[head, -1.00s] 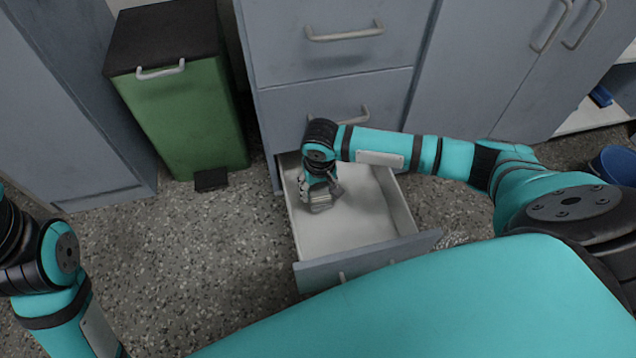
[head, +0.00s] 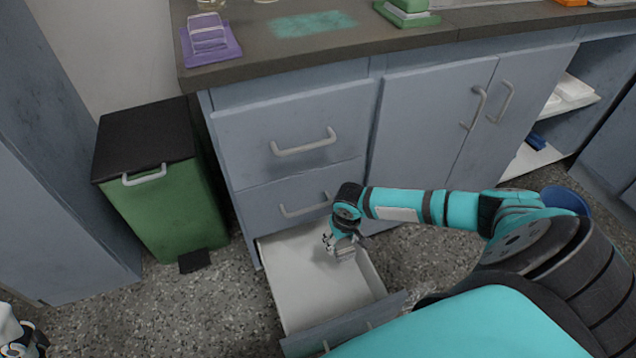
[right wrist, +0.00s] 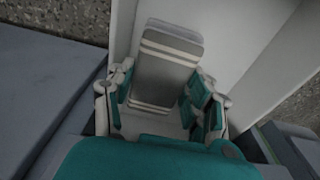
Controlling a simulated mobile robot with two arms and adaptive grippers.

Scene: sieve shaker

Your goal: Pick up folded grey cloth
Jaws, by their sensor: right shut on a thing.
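The folded grey cloth (right wrist: 168,68) has light stripes and shows upright between my fingers in the right wrist view. In the head view a small part of the cloth (head: 347,252) shows under the gripper. My right gripper (right wrist: 160,102) is shut on it, with teal-padded fingers on either side. In the head view my right gripper (head: 342,245) points down over the open drawer (head: 310,285). Whether the cloth touches the drawer floor is hard to tell. Only a piece of what seems to be my left gripper (head: 18,335) shows at the lower left edge.
The drawer is pulled out from the grey cabinet (head: 285,130); its visible floor is bare. A green bin (head: 165,210) stands to the left. The counter above (head: 370,40) holds a purple mat (head: 228,50), a teal patch (head: 310,23) and a green stack (head: 405,12).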

